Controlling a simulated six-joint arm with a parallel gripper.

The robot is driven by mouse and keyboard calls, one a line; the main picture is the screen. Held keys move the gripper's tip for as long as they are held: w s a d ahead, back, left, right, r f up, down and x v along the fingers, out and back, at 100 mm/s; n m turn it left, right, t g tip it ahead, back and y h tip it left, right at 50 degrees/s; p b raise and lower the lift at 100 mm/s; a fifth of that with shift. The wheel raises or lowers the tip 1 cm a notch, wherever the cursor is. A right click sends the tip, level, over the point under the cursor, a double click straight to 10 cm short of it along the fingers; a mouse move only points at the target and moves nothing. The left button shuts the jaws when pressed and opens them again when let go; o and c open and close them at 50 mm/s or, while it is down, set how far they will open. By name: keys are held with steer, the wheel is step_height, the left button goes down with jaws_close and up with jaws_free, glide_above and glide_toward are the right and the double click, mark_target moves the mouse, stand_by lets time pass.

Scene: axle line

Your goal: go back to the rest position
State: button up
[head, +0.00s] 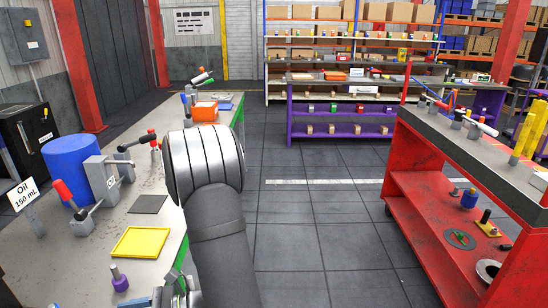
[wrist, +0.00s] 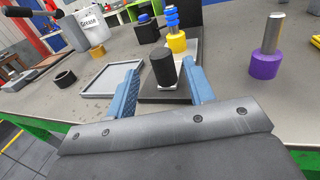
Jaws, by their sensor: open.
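My gripper (wrist: 160,68) shows in the wrist view with its two blue fingers spread wide apart. A black cylinder (wrist: 163,66) stands upright on a dark plate (wrist: 150,95) and appears in the gap between the fingertips. Neither finger visibly presses on it; how far it lies from them is hard to tell.
A grey tray (wrist: 111,77), a black ring (wrist: 65,78), a Grease container (wrist: 86,32) and a purple-based pin (wrist: 265,62) surround the gripper. In the head view a yellow tray (head: 141,243) lies on the left bench, a red cart (head: 440,205) stands right, and the floor (head: 320,230) between is clear.

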steer(key=x, duration=0.6)
steer(key=shift+a, duration=0.35)
steer(key=shift+w+a, duration=0.1)
steer(key=shift+a, duration=0.85)
steer(key=shift+o, duration=0.4)
steer(key=o, duration=1.1)
steer(key=shift+c, duration=0.2)
steer(key=w+d+f+m+t, duration=0.1)
steer(key=d, duration=1.1)
steer(key=w+d+f+m+t, duration=0.1)
steer(key=d+f+t, duration=0.1)
steer(key=d, duration=0.9)
steer(key=s+a, duration=0.1)
steer(key=a, duration=0.8)
steer(key=shift+a+r+y, duration=0.15)
steer(key=shift+a+y, duration=0.15)
steer(key=shift+a, duration=0.05)
